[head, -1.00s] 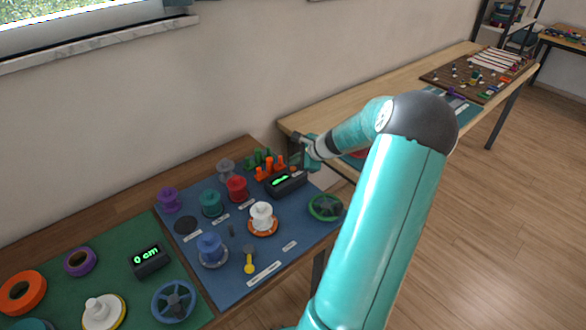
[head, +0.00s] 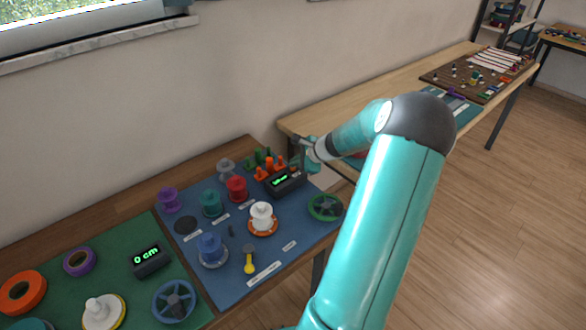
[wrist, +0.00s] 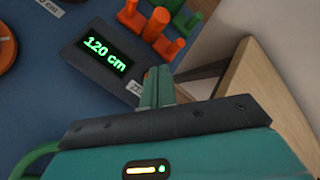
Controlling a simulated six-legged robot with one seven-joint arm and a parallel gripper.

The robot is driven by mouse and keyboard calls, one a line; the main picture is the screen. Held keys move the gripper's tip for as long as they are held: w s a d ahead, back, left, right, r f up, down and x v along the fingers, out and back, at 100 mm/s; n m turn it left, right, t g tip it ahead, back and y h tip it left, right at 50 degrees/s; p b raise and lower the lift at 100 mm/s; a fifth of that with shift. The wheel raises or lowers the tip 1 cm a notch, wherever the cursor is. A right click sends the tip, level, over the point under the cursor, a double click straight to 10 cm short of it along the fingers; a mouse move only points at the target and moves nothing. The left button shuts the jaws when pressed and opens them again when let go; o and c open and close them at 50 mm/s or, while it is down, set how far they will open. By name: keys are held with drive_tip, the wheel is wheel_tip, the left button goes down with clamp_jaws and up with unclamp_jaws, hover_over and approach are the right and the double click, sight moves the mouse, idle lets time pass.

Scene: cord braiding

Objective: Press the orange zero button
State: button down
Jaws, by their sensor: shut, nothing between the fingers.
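The dark counter box (head: 284,184) with a lit green display stands at the back right of the blue mat. In the wrist view the counter box (wrist: 82,62) reads "120 cm". A white label starting "ZE" (wrist: 133,87) lies at its right end, partly covered by my fingers. The orange zero button cannot be made out clearly; my fingertips cover that area. My gripper (head: 298,164) is shut and empty, over the right end of the box. In the wrist view my gripper (wrist: 158,76) is at that end; I cannot tell whether it touches the button.
Orange pegs (wrist: 161,20) stand just behind the box, with green pegs (head: 260,157) beyond them. A red spool (head: 237,187) is to the left and a green wheel (head: 325,207) to the front right. A second, light wood table (head: 381,98) stands behind my arm.

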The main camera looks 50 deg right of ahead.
drive_tip(key=shift+f, duration=0.35)
idle(0.6)
drive_tip(key=shift+r, duration=0.8)
wheel_tip(320, 180, up, 5)
idle(0.7)
idle(0.7)
